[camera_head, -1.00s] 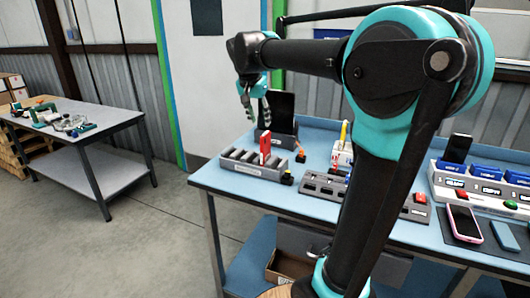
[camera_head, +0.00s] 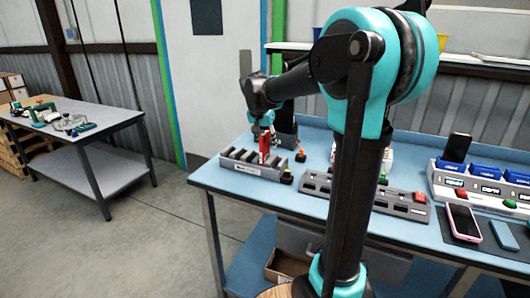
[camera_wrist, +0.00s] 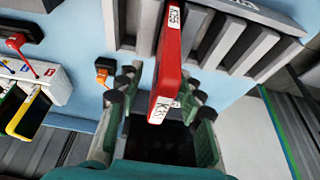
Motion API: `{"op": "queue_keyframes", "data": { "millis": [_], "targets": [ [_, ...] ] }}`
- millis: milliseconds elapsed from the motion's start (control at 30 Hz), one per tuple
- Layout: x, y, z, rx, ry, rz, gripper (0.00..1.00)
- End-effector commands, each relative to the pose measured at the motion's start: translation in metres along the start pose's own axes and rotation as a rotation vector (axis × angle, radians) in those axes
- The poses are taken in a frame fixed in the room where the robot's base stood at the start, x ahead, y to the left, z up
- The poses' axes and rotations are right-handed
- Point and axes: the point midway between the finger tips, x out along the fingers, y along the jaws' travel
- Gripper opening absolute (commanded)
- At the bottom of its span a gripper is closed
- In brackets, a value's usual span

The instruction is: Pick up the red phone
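The red phone (camera_head: 265,149) stands upright in a slot of the grey rack (camera_head: 238,166) at the left end of the blue table. In the wrist view the red phone (camera_wrist: 167,62) shows edge-on, with white labels, between my fingers. My gripper (camera_head: 265,133) is down at the phone's upper part; it also shows in the wrist view (camera_wrist: 160,88). Its fingers stand on both sides of the phone with visible gaps, so it looks open and not closed on it. In the head view the gripper partly hides the phone.
A small dark block with an orange top (camera_wrist: 104,68) is close beside the rack. A long grey socket strip (camera_head: 405,205) lies to the right. A pink-edged phone (camera_head: 463,222) and a blue item (camera_head: 505,235) lie at the right.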

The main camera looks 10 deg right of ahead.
Motion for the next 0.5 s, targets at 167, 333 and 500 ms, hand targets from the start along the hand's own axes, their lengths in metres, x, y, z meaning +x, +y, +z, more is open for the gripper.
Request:
{"op": "queue_keyframes", "data": {
  "millis": [167, 333, 500],
  "targets": [
    [0.0011, 0.0000, 0.0001, 0.000, 0.000, 0.000, 0.37],
    [0.0010, 0.0000, 0.0001, 0.000, 0.000, 0.000, 0.22],
    [0.0009, 0.0001, 0.0001, 0.000, 0.000, 0.000, 0.01]
  ]
}}
